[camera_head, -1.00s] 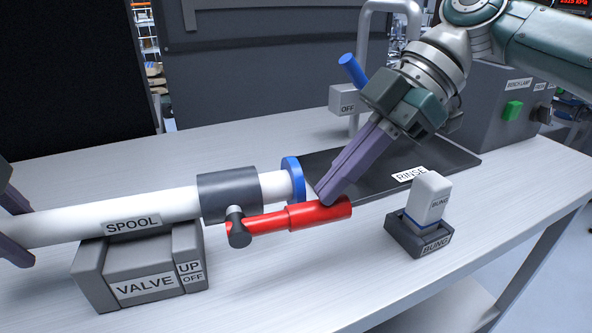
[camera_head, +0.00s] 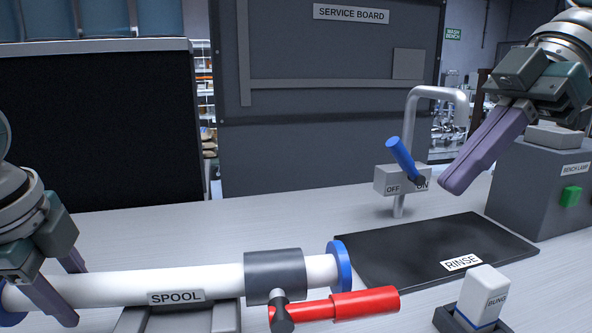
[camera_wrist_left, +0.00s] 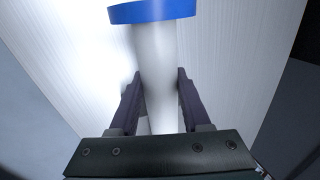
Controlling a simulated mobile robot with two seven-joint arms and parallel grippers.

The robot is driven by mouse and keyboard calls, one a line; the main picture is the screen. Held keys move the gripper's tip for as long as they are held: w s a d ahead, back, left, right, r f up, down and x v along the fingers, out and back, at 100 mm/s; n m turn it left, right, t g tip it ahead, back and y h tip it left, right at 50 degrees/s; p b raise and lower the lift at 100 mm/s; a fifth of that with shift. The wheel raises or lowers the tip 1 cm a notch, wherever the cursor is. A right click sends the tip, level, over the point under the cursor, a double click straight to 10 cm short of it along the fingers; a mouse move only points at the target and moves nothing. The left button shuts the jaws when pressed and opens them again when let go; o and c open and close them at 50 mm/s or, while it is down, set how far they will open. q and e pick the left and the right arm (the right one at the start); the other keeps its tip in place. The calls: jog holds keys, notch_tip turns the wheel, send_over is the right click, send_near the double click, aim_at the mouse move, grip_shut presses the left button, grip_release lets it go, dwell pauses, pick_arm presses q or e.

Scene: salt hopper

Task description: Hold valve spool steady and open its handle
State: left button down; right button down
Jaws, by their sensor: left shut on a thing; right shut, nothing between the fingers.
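The valve spool (camera_head: 215,279) is a white pipe with blue end flanges and a grey collar, lying level on a grey cradle (camera_head: 150,320). Its red handle (camera_head: 350,305) points right, roughly along the pipe, from a dark pivot under the collar. My left gripper (camera_head: 75,290) is shut on the spool near its left end. The left wrist view shows the white pipe (camera_wrist_left: 155,75) between the fingers (camera_wrist_left: 157,95), with a blue flange beyond. My right gripper (camera_head: 447,188) is shut and empty, raised above the rinse mat, well apart from the handle.
A black rinse mat (camera_head: 410,245) lies behind the handle. A tap with a blue lever (camera_head: 399,155) stands behind it. A white bung (camera_head: 484,293) sits in a dark holder at the front right. A bench lamp box (camera_head: 545,180) stands at the right. A dark service board (camera_head: 325,90) is behind.

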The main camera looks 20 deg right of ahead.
pick_arm(q)
jog(key=shift+c, duration=1.4)
grip_release()
jog(key=shift+r, duration=0.15)
jog(key=v, duration=1.1)
jog(key=shift+s+r, duration=0.15)
jog(key=shift+r, duration=0.2)
jog(key=shift+d, duration=0.1)
